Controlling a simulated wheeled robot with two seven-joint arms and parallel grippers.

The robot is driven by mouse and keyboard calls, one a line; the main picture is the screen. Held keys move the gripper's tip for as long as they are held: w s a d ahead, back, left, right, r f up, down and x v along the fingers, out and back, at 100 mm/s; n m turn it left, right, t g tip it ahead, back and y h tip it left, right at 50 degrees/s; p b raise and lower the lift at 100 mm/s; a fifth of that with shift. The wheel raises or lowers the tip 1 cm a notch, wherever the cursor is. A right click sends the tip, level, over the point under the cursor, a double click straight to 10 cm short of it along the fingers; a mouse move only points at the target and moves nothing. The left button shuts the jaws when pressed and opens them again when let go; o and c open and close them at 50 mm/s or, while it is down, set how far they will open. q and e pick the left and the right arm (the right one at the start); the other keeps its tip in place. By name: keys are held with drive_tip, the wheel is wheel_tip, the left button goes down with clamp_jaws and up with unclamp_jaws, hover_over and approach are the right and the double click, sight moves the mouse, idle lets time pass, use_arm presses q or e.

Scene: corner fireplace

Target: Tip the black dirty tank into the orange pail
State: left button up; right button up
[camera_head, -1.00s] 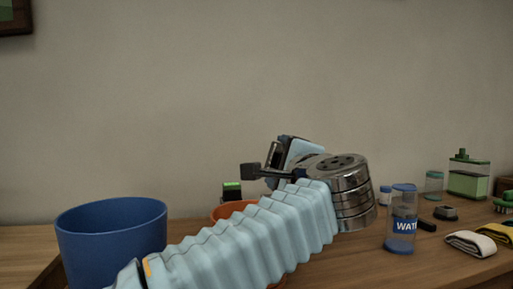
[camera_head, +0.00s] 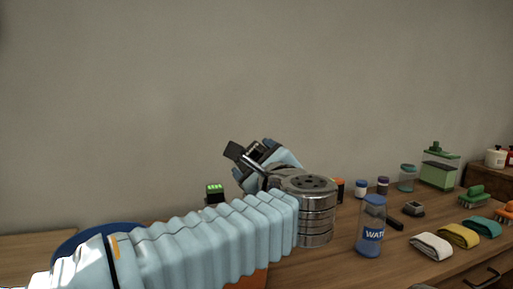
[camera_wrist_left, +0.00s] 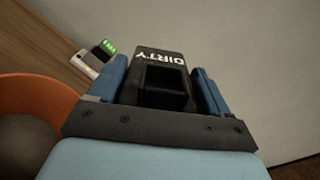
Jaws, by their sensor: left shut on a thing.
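The black tank marked DIRTY (camera_wrist_left: 165,75) sits between the two blue fingers of my left gripper (camera_wrist_left: 162,85) in the left wrist view. The gripper is shut on it, and the tank's dark square opening faces that camera. In the head view my left gripper (camera_head: 250,165) is raised and tilted, with a dark block, probably part of the tank, at its upper left. The orange pail (camera_wrist_left: 45,92) stands at the left of the wrist view, apart from the tank. In the head view my arm hides most of it. My right gripper is not in view.
A blue pail (camera_head: 90,236) is partly behind my arm. A WATER bottle (camera_head: 370,228), rolled cloths (camera_head: 430,246), brushes and small jars stand on the right of the wooden top. A device with green lights (camera_head: 214,193) stands behind my arm. The wall is behind.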

sight(253, 151)
use_arm(q)
drive_tip(key=r+m, duration=0.1)
drive_tip(key=r+m+p, duration=0.1)
drive_tip(key=r+p, duration=0.1)
drive_tip(key=shift+s+a+m, duration=0.1)
drive_tip(key=shift+a+m, duration=0.15)
drive_tip(key=shift+m, duration=0.15)
drive_tip(key=shift+a+r+m, duration=0.15)
drive_tip(key=shift+r+m, duration=0.1)
drive_tip(key=shift+m, duration=0.55)
drive_tip(key=m, duration=0.1)
drive_tip(key=r+m, duration=0.2)
drive_tip(key=shift+s+a+r+m, duration=0.1)
drive_tip(key=shift+a+r+m, duration=0.1)
drive_tip(key=shift+a+m, duration=0.1)
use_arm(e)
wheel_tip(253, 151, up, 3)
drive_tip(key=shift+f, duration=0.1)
